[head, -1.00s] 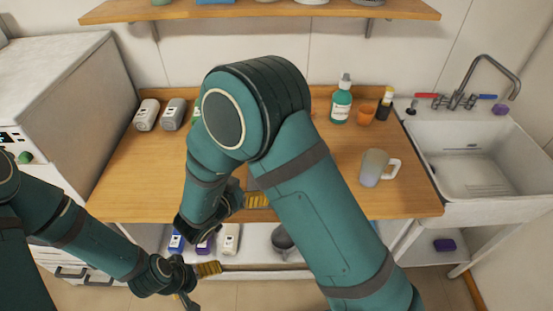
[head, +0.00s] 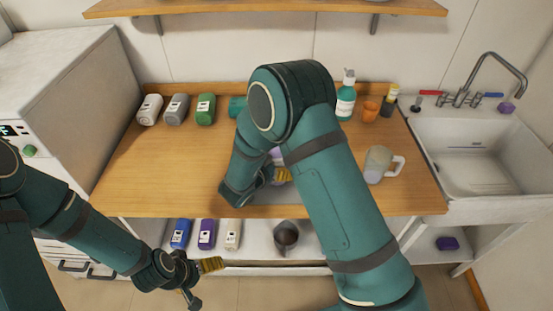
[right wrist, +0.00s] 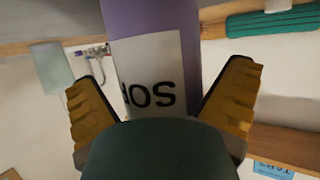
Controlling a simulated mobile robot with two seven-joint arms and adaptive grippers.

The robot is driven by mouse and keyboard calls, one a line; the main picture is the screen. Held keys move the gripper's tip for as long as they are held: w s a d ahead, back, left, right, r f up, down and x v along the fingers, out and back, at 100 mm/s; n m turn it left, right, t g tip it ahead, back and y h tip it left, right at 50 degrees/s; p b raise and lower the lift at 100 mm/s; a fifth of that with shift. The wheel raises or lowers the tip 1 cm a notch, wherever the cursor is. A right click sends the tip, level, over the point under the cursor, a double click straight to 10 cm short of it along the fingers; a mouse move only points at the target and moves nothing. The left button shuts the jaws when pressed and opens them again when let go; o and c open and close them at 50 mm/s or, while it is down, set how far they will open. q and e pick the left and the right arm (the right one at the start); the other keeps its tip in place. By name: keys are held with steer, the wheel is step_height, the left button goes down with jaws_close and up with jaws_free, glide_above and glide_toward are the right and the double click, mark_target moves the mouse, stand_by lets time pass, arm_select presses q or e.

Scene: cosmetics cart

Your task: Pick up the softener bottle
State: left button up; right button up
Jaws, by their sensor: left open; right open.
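A purple bottle with a white label (right wrist: 152,75) stands between the spread yellow fingers of my right gripper in the right wrist view (right wrist: 160,108). Only part of the label's black lettering shows, so I cannot read the whole word. In the head view, a bit of pale purple (head: 276,153) shows behind my right arm, and the rest is hidden. My right gripper (head: 281,176) is low over the wooden counter, open, with its fingers apart from the bottle. My left gripper (head: 202,281) is open and empty in front of the lower shelf.
White (head: 149,109), grey (head: 176,109) and green (head: 204,110) bottles lie at the counter's back left. A teal pump bottle (head: 346,98), orange cup (head: 370,111) and mug (head: 378,164) stand right. Bottles and a grey pot (head: 286,236) occupy the lower shelf. The counter's left front is clear.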

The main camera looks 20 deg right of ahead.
steer(key=shift+w+d+f, duration=0.1)
steer(key=shift+w+d, duration=0.05)
steer(key=shift+w, duration=0.05)
steer(key=c, duration=1.2)
steer(key=shift+r, duration=0.2)
steer(key=shift+c, duration=0.2)
